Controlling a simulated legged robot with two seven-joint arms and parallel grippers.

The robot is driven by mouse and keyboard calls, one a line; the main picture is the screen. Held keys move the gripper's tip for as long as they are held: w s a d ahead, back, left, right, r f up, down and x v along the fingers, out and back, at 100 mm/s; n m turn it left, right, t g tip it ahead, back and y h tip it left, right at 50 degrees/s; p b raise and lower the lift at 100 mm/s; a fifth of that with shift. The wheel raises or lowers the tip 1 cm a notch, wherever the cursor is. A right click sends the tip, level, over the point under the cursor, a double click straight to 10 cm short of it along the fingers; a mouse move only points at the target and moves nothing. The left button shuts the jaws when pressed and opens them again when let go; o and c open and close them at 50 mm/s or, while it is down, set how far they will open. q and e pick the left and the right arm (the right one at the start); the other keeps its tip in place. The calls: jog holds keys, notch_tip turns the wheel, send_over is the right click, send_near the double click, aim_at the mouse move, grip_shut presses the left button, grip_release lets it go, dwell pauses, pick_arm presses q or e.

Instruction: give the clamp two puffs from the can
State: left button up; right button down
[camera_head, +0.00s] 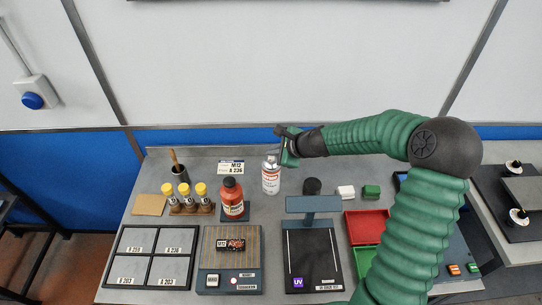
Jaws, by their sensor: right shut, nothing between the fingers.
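A white spray can (271,180) with a red-marked label stands upright on the grey bench, behind the middle. My right gripper (284,151) is at the top of the can, shut with nothing between its fingers. Whether it touches the can's top I cannot tell. A dark red-and-black piece marked M12 (232,244) lies on the slatted plate of a station (207,258) at the front; I cannot tell for sure that this is the clamp. My left gripper is not in view.
A red-orange bottle (232,197) and yellow-capped vials (187,196) stand left of the can. A four-part tray (152,256) is front left. A UV unit (313,205), red tray (366,226) and green tray (364,259) are right. My right arm covers the bench's right part.

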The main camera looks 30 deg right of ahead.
notch_tip(320, 180, up, 6)
jog(key=p, duration=0.5)
jog(key=shift+d, duration=0.1)
dwell(2.1)
jog(key=p, duration=1.1)
send_over(273, 161)
notch_tip(273, 161, down, 6)
jog(key=shift+d+r, duration=0.1)
jog(key=shift+r, duration=0.15)
jog(key=shift+w+d+f+b, duration=0.1)
jog(key=shift+d+f+b, duration=0.05)
jog(key=shift+f+b, duration=0.25)
